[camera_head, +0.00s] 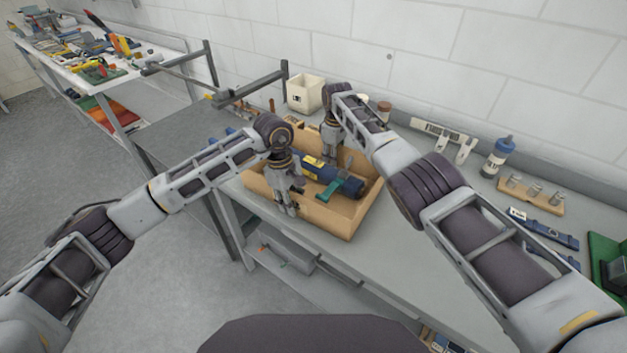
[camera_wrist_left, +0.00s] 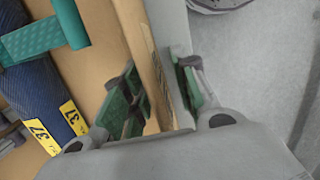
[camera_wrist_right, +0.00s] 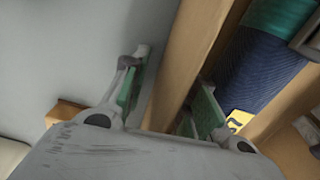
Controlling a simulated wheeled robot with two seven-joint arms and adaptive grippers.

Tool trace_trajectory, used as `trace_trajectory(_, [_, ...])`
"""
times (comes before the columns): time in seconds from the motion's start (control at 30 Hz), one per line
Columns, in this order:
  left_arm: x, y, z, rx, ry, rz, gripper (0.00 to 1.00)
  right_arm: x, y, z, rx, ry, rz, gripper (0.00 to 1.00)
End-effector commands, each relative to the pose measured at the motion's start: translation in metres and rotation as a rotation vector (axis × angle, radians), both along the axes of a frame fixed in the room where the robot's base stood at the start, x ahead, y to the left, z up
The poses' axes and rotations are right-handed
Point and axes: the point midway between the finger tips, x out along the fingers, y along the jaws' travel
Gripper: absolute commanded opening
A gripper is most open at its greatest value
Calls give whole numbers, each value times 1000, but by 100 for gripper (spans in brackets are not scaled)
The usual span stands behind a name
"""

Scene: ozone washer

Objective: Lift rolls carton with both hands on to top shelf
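The carton (camera_head: 318,217) is an open tan box on the grey bench, holding a blue roll-like item (camera_head: 347,187) and a green piece (camera_head: 330,190). My left gripper (camera_head: 287,207) points down over the carton's near-left wall. In the left wrist view that wall (camera_wrist_left: 146,50) runs between its parted fingers (camera_wrist_left: 160,98). My right gripper (camera_head: 331,152) is at the far wall, partly hidden by its arm. In the right wrist view the wall (camera_wrist_right: 195,55) passes between its parted fingers (camera_wrist_right: 168,100), with a gap on the outer side. I cannot make out a top shelf.
A white bin (camera_head: 304,94) stands behind the carton by the wall. A blue-capped bottle (camera_head: 497,157) and a wooden block with metal pieces (camera_head: 531,194) lie to the right. Metal frame bars (camera_head: 250,88) rise at the left. A cluttered table (camera_head: 85,60) stands far left.

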Motion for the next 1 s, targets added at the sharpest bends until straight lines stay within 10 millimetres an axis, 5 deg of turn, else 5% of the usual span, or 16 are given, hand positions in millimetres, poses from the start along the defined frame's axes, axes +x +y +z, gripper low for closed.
trace_trajectory(0.23, [0,0,0,0,0,0,29,0,0,0,0,0,0,29])
trace_trajectory(0.47, [0,0,0,0,0,0,0,0,0,0,1,-1,0,0])
trace_trajectory(1.0, [0,0,1,-1,-2,-1,0,1,0,1,1,-2,1,0])
